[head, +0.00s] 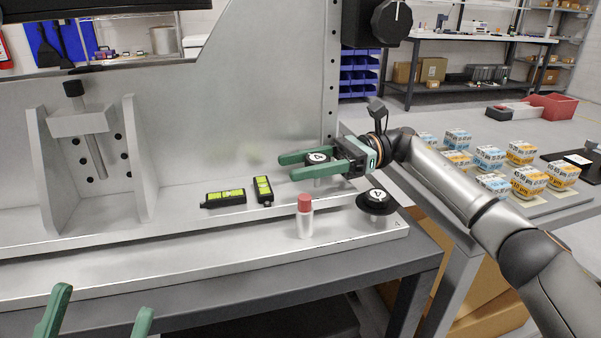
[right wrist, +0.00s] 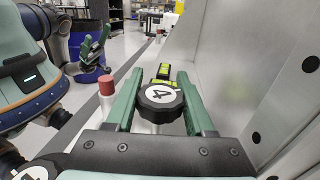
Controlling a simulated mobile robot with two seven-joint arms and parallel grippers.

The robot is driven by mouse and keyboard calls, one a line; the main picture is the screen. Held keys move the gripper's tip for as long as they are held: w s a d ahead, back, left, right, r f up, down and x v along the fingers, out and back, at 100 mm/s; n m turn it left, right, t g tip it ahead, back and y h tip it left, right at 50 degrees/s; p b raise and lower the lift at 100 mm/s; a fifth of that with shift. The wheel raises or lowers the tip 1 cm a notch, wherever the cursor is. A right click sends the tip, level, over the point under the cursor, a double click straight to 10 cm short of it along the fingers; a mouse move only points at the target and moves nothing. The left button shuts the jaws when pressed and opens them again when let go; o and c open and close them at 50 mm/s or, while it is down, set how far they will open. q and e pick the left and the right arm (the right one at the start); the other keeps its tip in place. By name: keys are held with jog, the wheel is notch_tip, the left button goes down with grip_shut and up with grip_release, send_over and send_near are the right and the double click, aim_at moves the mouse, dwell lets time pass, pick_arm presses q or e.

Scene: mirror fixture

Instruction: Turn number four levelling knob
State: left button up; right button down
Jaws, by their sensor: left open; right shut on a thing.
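A black knob (head: 318,158) with a white disc marked 4 stands on a stem on the metal fixture. The green fingers of my right gripper (head: 316,165) are shut on it from either side. The right wrist view shows this knob (right wrist: 160,96) between the fingers, label facing up. A second black knob (head: 375,200), wider-brimmed and also marked 4, stands nearer the ledge's right end, apart from the gripper. It shows partly in the right wrist view (right wrist: 36,172). My left gripper (head: 100,302) is open and empty at the lower left, in front of the fixture.
A red-capped white bottle (head: 305,217) stands on the ledge (head: 200,248) left of the second knob. Two black levels with yellow-green vials (head: 225,198) (head: 263,190) lie left of the gripped knob. An upright plate (head: 220,120) rises behind. Small boxes (head: 490,158) sit on a table at right.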

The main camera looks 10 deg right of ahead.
jog(key=shift+s+n+g, duration=0.1)
jog(key=shift+n+g, duration=0.3)
jog(key=shift+g, duration=0.2)
jog(key=shift+c, duration=1.3)
grip_release()
